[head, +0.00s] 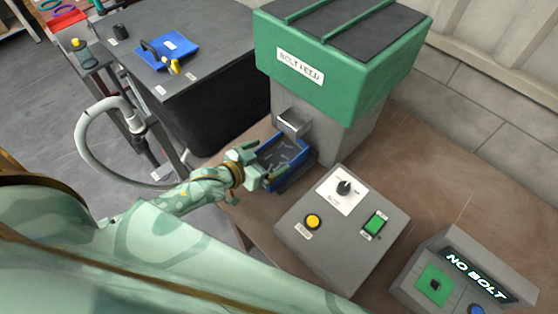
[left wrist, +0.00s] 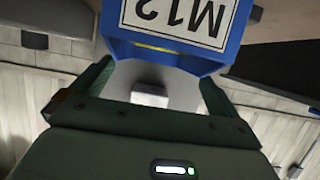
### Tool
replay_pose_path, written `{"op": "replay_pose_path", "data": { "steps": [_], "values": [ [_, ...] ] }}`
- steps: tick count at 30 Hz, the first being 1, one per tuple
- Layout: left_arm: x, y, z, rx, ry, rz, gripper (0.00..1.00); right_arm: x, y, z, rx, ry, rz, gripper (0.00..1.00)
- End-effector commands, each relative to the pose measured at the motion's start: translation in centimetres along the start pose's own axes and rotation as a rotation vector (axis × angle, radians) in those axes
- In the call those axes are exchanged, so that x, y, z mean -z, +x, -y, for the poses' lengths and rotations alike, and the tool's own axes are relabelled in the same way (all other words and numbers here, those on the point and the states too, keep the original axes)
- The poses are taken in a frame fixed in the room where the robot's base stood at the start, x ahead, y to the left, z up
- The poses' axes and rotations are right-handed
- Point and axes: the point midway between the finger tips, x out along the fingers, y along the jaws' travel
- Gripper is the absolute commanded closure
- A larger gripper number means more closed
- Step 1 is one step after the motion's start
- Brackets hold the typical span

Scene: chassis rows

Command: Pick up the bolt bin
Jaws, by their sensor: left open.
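The bolt bin (head: 290,182) is a small blue open-topped bin with dark bolts inside, standing on the brown bench under the feeder's chute. In the left wrist view the bin (left wrist: 228,52) shows its blue front and a white label reading M12, near the fingertips. My left gripper (head: 263,163) is open at the near end of the bin, its fingers spread and nothing clearly clamped. In the left wrist view the gripper (left wrist: 158,77) has its two green fingers apart, with the bin's blue edge at their tips. Whether they touch it I cannot tell. My right gripper is not in view.
A green and grey bolt feeder (head: 345,70) stands behind the bin, with its chute (head: 292,124) above it. A grey control box (head: 335,225) with a knob and buttons sits close on the right. A NO BOLT display unit (head: 465,275) is farther right. A dark table (head: 200,85) stands at left.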

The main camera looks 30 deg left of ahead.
Motion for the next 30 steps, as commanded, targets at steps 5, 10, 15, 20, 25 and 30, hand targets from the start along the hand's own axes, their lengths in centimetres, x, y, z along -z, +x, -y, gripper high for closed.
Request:
{"op": "replay_pose_path", "data": {
  "steps": [5, 10, 15, 20, 25, 30],
  "values": [
    [-0.1, 2.8, -0.2, 0.0, -0.001, -0.001, 0.0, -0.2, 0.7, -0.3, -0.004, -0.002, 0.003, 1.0],
    [-0.1, 4.8, -0.2, 0.0, 0.0, 0.001, 0.0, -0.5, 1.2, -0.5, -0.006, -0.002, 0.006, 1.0],
    [-0.1, 5.0, -0.2, 0.0, 0.0, 0.001, 0.0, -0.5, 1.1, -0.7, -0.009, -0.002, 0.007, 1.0],
    [0.0, 5.0, -0.2, 0.0, 0.0, 0.001, 0.22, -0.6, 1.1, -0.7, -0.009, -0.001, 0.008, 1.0],
    [0.1, 5.0, -0.2, 0.0, 0.0, -0.002, 0.52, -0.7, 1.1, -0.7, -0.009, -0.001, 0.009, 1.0],
    [0.1, 5.0, -0.2, 0.0, 0.0, -0.002, 0.52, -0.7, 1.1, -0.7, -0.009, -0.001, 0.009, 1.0]
  ]
}}
